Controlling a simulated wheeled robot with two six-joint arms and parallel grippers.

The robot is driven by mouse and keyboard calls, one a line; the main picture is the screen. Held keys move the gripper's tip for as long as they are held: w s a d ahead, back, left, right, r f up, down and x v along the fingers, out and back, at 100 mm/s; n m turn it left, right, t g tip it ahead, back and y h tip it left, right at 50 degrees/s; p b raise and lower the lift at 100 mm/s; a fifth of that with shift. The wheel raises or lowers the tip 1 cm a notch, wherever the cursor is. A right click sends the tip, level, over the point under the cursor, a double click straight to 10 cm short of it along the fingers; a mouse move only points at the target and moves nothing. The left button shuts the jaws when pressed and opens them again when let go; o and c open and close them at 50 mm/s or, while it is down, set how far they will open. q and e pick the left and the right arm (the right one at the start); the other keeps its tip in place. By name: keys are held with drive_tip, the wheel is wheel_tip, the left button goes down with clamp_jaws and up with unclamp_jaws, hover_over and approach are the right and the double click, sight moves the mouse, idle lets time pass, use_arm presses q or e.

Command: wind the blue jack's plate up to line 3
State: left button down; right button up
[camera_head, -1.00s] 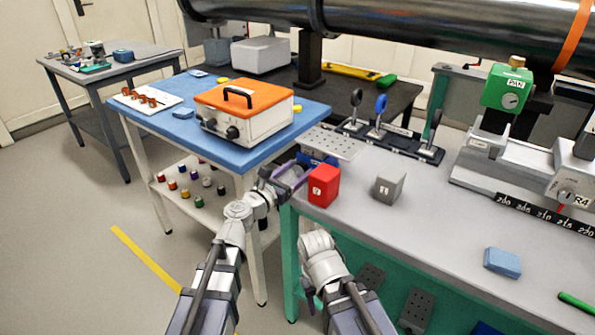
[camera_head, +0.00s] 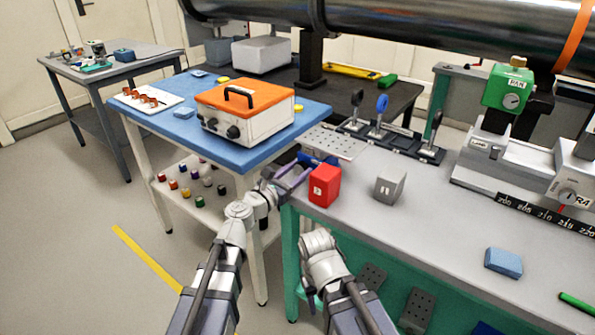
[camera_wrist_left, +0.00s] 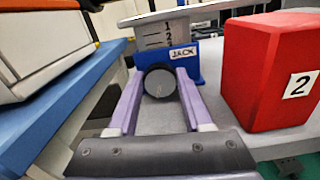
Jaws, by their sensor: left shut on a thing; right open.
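The blue jack (camera_head: 318,158) stands at the left end of the grey bench, its perforated grey plate (camera_head: 333,141) on top. In the left wrist view its blue body (camera_wrist_left: 208,58) carries a JACK label, and a pale scale (camera_wrist_left: 156,37) with dark lines and small digits shows under the plate edge (camera_wrist_left: 190,14). I cannot tell which line the plate is level with. My left gripper (camera_head: 300,176) is shut on the jack's round black knob (camera_wrist_left: 159,82), a purple finger on each side. My right gripper (camera_head: 309,293) is low before the bench, mostly hidden, open.
A red block (camera_head: 324,186) marked 2 stands close to the right of my left gripper, with a grey block (camera_head: 390,187) beyond. The blue table (camera_head: 150,122) with an orange-topped case (camera_head: 246,112) is left.

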use_arm(q)
drive_tip(key=m, duration=0.6)
drive_tip(key=shift+d+m, duration=0.1)
drive_tip(key=shift+m, duration=0.2)
idle(0.4)
drive_tip(key=shift+c, duration=1.6)
unclamp_jaws()
drive_tip(key=shift+s, duration=0.1)
